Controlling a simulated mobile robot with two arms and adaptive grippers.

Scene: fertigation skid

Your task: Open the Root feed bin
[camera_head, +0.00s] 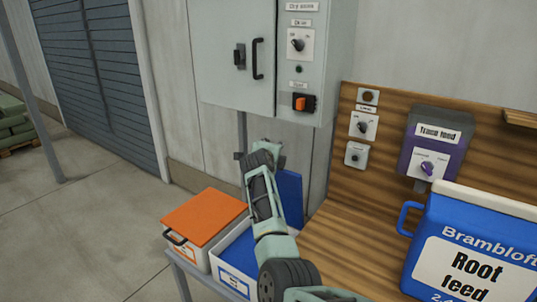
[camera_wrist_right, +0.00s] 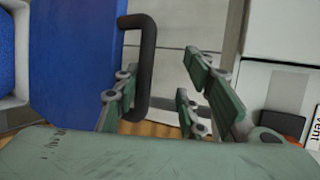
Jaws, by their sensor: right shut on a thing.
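A white bin (camera_head: 218,266) with a blue label stands low beside the orange-lidded bin. Its blue lid (camera_head: 290,190) is raised and stands steeply up at the back right. I take this for the Root feed bin; its label is too small to read. In the right wrist view the blue lid (camera_wrist_right: 75,60) is at the left, with a dark handle (camera_wrist_right: 146,50) along its edge. My right gripper (camera_head: 263,152) is up beside the lid. In the wrist view its fingers (camera_wrist_right: 155,100) are around the handle, shut on it. My left gripper is not in view.
The orange-lidded bin (camera_head: 205,218) is closed at the left. A blue Root feed container (camera_head: 418,245) stands on the wooden bench (camera_head: 345,250) at the right. A grey control cabinet (camera_head: 225,55) hangs above the bins. Open floor (camera_head: 90,225) lies left.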

